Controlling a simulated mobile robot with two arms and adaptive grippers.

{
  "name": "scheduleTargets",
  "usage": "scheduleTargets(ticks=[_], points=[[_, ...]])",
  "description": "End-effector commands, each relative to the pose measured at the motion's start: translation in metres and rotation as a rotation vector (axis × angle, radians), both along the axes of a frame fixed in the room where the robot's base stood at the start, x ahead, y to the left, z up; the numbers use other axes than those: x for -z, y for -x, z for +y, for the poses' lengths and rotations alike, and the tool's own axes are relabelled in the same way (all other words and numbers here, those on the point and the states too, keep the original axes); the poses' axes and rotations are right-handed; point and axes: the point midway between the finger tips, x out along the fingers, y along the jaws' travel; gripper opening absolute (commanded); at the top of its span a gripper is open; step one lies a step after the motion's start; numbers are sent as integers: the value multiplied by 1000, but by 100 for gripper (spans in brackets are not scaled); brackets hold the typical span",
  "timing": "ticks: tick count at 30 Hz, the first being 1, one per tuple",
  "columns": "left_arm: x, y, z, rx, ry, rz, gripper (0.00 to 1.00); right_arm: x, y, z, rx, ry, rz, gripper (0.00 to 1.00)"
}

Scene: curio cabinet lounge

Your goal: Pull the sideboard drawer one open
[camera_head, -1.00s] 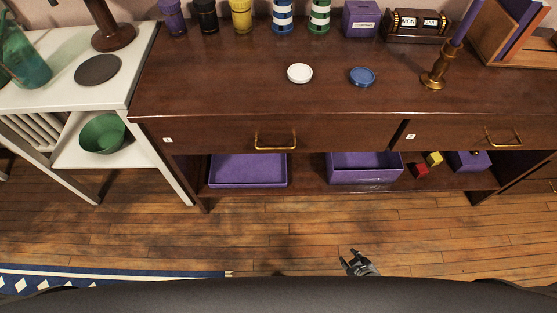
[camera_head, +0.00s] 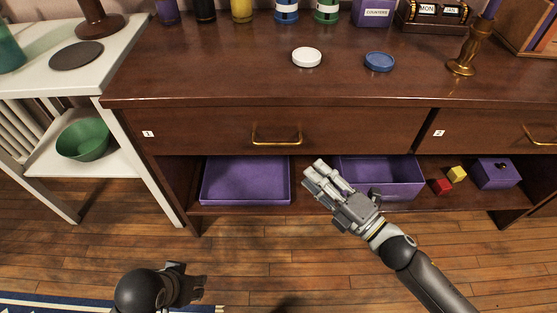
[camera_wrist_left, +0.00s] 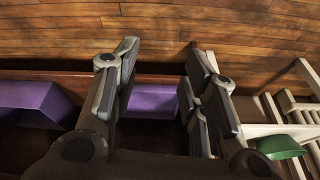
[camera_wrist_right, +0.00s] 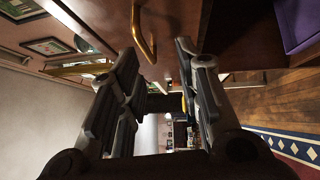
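Sideboard drawer one (camera_head: 215,130) has a dark wood front with a small "1" label and looks shut. Its brass handle (camera_head: 276,140) is a horizontal bar on the front. My right gripper (camera_head: 312,172) is just below and right of that handle, in front of the lower shelf. In the right wrist view its fingers (camera_wrist_right: 158,55) are apart and empty, and a brass handle (camera_wrist_right: 146,40) shows near their tips, not between them. My left gripper (camera_head: 185,283) is low at the left, over the floor. In the left wrist view its fingers (camera_wrist_left: 163,55) are apart and empty.
Drawer two (camera_head: 480,133) is to the right. Purple trays (camera_head: 203,190) stand on the lower shelf, with small blocks (camera_head: 457,174) to the right. A white lid (camera_head: 306,57) and blue lid (camera_head: 380,62) lie on top. A white side table (camera_head: 110,60) adjoins at left.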

Motion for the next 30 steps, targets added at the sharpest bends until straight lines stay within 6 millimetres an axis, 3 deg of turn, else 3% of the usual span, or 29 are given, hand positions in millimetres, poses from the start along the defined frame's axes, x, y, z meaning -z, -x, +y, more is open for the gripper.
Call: scheduleTargets(ticks=[4,8,24,30], points=[[-10,5,1,-1,0,-9,40,-14,11,11,-45,23,-82,32],[-14,6,1,-1,0,-10,40,-20,8,17,-53,26,-98,32],[-12,6,1,-1,0,-10,40,-30,-50,75,-50,24,-93,32],[-11,6,1,-1,0,-11,40,-32,-61,87,-50,24,-91,32]])
